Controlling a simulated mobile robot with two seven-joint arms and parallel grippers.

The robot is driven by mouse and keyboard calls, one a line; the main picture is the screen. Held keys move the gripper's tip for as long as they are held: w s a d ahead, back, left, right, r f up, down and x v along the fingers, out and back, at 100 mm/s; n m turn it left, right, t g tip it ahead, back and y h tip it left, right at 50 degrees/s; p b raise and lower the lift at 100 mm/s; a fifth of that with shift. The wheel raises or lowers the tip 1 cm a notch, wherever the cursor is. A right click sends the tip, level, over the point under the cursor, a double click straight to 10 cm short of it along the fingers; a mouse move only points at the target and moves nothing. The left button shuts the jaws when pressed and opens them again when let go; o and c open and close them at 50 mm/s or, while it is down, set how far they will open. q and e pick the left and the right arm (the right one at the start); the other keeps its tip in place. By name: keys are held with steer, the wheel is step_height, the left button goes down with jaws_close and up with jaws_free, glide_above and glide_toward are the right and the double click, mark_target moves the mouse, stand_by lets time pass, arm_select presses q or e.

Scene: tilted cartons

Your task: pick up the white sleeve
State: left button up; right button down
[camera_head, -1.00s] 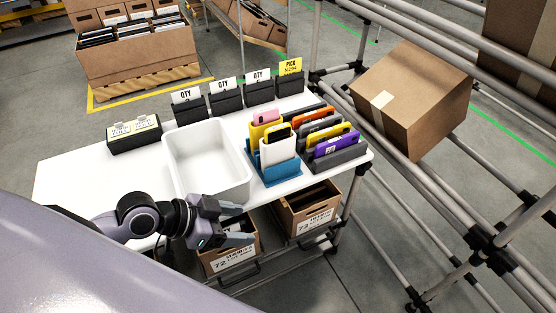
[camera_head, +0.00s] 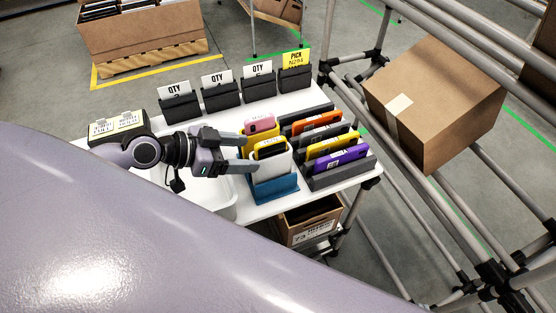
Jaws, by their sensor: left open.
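The white sleeve (camera_head: 275,168) stands upright at the front of the blue holder (camera_head: 276,190) on the white table. A yellow item (camera_head: 270,148) with a dark patch stands directly behind it, and a pink-and-yellow item (camera_head: 260,126) stands farther back. My left gripper (camera_head: 249,152) is open, with its fingers pointing right towards the items in the blue holder. One fingertip is close to the left side of the white sleeve; I cannot tell whether it touches. My right gripper is not in view.
A dark rack (camera_head: 340,174) with orange, grey, yellow and purple sleeves stands right of the blue holder. A white tray (camera_head: 228,211) lies under my left arm. Dark QTY card holders (camera_head: 221,97) line the back. A carton (camera_head: 440,100) sits tilted on the right rack.

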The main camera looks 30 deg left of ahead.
mark_target(271, 152)
arm_select(q)
steer(key=shift+w+d+f, duration=0.1)
steer(key=shift+w+d, duration=0.15)
steer(key=shift+w, duration=0.1)
steer(key=shift+d+r+p+x, duration=0.15)
steer(key=shift+p+x, duration=0.1)
steer(key=shift+x, duration=0.6)
steer(key=shift+d+r+p+x, duration=0.1)
steer(key=shift+p+x, duration=0.15)
steer(key=shift+x, duration=0.55)
steer(key=shift+d+r+p+x, duration=0.15)
steer(key=shift+p+x, duration=0.1)
steer(key=shift+x, duration=0.6)
steer(key=shift+w+d+f, duration=0.35)
steer(key=shift+f, duration=0.05)
jaws_close()
steer(key=shift+r, duration=0.1)
